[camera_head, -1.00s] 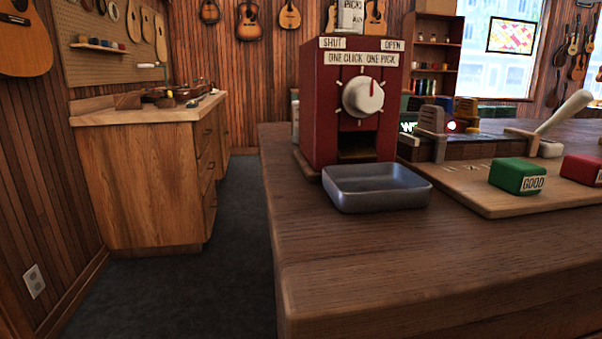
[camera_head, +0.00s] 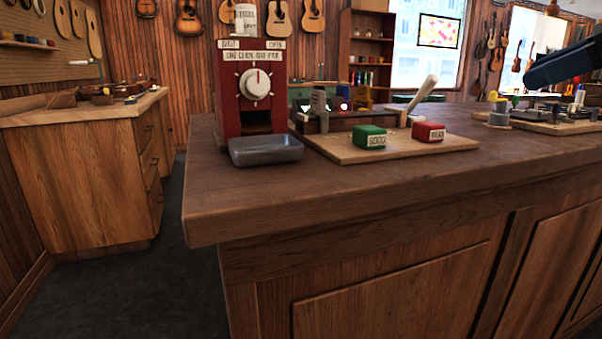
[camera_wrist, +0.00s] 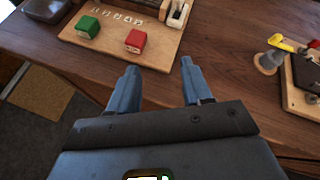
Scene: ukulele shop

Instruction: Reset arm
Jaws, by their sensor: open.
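In the wrist view, my gripper (camera_wrist: 158,88) is open and empty, with its two blue fingers apart. It hangs over the front edge of the wooden counter, and bare wood and floor show between and beside the fingers. The green block (camera_wrist: 88,27) and the red block (camera_wrist: 136,41) stand on a wooden board (camera_wrist: 165,55) beyond the fingers, not touched. In the head view, a dark blue part of my arm (camera_head: 560,65) comes in at the upper right, above the counter. The fingertips are not clearly visible there.
On the counter (camera_head: 330,190), a red dial dispenser (camera_head: 228,95) stands behind a grey metal tray (camera_head: 265,150). The green GOOD block (camera_head: 369,137) and red block (camera_head: 428,132) sit to their right. A second board (camera_head: 555,127) with small items lies further right. Bare counter lies between the boards.

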